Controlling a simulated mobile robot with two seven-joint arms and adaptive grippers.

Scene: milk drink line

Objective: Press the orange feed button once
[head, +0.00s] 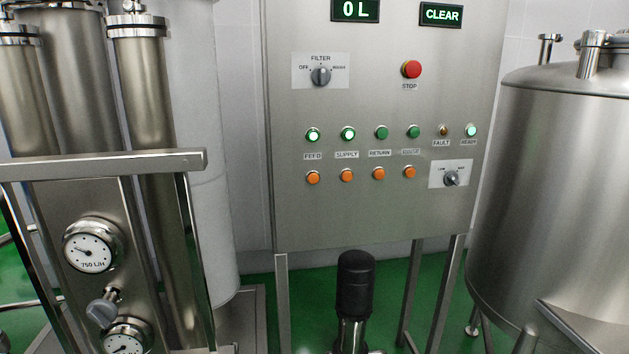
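The orange feed button (313,177) is the leftmost in a row of orange buttons on the steel control panel (380,215). It sits below the FEED label (313,156) and the lit green feed lamp (313,134). Nothing covers the button. Neither of my grippers shows in the head view.
Other orange buttons (347,175) sit close to the right. A red stop button (411,69) and filter knob (321,76) are higher up. A black-topped cylinder (355,285) stands below the panel. Steel tubes and gauges (93,246) stand left, a steel tank (560,180) right.

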